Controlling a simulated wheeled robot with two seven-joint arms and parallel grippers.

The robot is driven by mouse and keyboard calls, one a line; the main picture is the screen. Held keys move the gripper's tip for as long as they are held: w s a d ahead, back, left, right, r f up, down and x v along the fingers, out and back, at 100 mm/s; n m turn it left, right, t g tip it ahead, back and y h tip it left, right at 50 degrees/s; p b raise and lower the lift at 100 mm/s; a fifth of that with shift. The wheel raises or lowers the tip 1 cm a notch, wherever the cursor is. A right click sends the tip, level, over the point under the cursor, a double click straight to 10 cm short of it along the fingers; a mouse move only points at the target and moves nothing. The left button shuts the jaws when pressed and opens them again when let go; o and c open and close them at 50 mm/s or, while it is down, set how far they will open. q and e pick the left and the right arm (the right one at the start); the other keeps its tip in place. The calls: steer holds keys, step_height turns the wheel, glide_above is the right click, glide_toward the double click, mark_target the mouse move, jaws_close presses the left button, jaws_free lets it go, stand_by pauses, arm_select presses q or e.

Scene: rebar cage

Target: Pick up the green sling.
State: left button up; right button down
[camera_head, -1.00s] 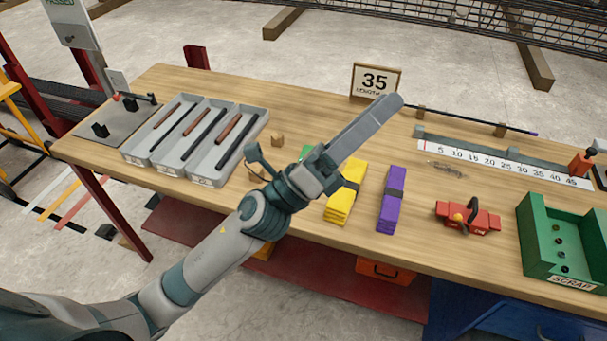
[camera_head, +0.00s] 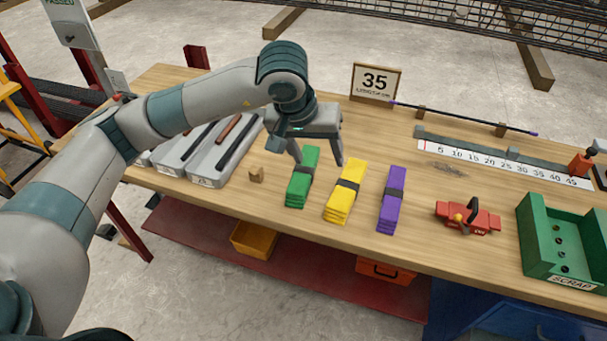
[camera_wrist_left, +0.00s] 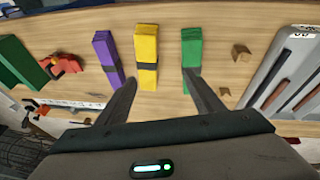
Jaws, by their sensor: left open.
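The green sling (camera_head: 302,185) is a folded bundle with a dark band, lying on the wooden bench. It also shows in the left wrist view (camera_wrist_left: 191,50). My left gripper (camera_head: 319,163) is open and empty, pointing down above the bench, with its fingers over the far part of the green sling and the gap beside the yellow sling (camera_head: 345,191). In the left wrist view, the gripper (camera_wrist_left: 161,96) has one fingertip near the green sling's end and the other near the purple sling (camera_wrist_left: 107,57). I see no contact. My right gripper is not in view.
The purple sling also lies in the row (camera_head: 391,200). A small wooden block (camera_head: 257,174) sits left of the green sling. Grey trays (camera_head: 210,180) with rods stand further left. A red tool (camera_head: 468,216) and green scrap bin (camera_head: 528,238) are at right.

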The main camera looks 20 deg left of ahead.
arm_select(q)
steer(key=a, duration=0.1)
steer(key=w+a+r+y, duration=0.1)
steer(key=a, duration=0.1)
steer(key=w+a+y, duration=0.1)
steer(key=shift+a+r+t, duration=0.3)
steer(key=shift+r+t, duration=0.1)
steer(key=p, duration=0.4)
glide_above(304, 176)
steer(key=f, duration=1)
steer(key=shift+s+d, duration=0.1)
steer(key=shift+s, duration=0.25)
steer(key=shift+x, duration=0.75)
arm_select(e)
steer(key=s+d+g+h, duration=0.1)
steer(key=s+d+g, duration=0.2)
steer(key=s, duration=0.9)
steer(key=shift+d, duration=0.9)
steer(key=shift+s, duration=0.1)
